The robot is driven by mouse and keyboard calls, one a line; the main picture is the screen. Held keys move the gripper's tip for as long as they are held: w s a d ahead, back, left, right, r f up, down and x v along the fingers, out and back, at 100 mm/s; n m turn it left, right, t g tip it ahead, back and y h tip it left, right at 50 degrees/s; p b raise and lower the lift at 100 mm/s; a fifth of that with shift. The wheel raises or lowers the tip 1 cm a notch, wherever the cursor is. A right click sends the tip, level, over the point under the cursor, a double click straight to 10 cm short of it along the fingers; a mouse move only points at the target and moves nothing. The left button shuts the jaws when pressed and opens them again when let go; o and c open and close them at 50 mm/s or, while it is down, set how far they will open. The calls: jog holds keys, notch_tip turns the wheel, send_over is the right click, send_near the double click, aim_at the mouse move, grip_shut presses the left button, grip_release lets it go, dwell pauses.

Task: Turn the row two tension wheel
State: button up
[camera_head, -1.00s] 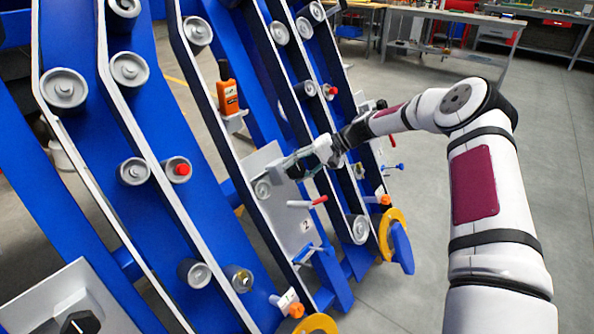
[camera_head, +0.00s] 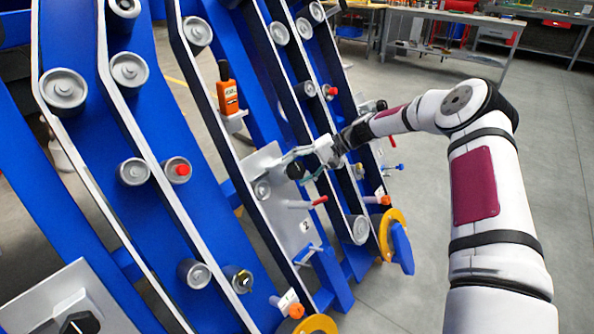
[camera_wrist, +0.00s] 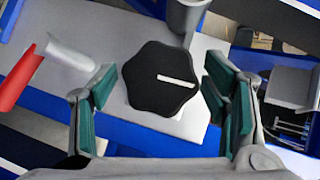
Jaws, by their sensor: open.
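The tension wheel is a black, lobed knob with a white bar mark (camera_wrist: 158,92) on a light grey plate. It also shows in the head view (camera_head: 295,171), high on the grey plate (camera_head: 285,205) that bears a "2" label. My gripper (camera_wrist: 160,100) is open, with one green-padded finger on each side of the knob in the wrist view. Gaps show between both pads and the knob there. In the head view my gripper (camera_head: 304,163) reaches the knob from the right. Whether the fingers are level with the knob in depth is hard to tell.
A grey roller (camera_wrist: 186,15) stands close above the knob. An orange handheld device (camera_head: 227,93) sits up left. Open floor lies right.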

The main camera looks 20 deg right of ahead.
jog(key=v, duration=1.1)
jog(key=shift+d+r, duration=0.15)
jog(key=shift+d, duration=0.2)
jog(key=shift+r, duration=0.1)
jog(key=s+a+r+n+g+h, duration=0.2)
jog(key=s+a+r+h, duration=0.2)
jog(key=s+a+r, duration=0.5)
jog(key=s+a+r+n+g+h, duration=0.15)
jog(key=s+r+h, duration=0.4)
jog(key=s, duration=0.85)
jog(key=s+d+t+h, duration=0.1)
jog(key=s+t+h, duration=0.1)
jog(key=s, duration=2.6)
notch_tip(320, 180, up, 21)
jog(key=t+p, duration=0.3)
jog(key=p, duration=1.5)
jog(key=shift+s+t+p, duration=0.2)
jog(key=shift+t+p, duration=0.1)
jog(key=shift+t, duration=0.05)
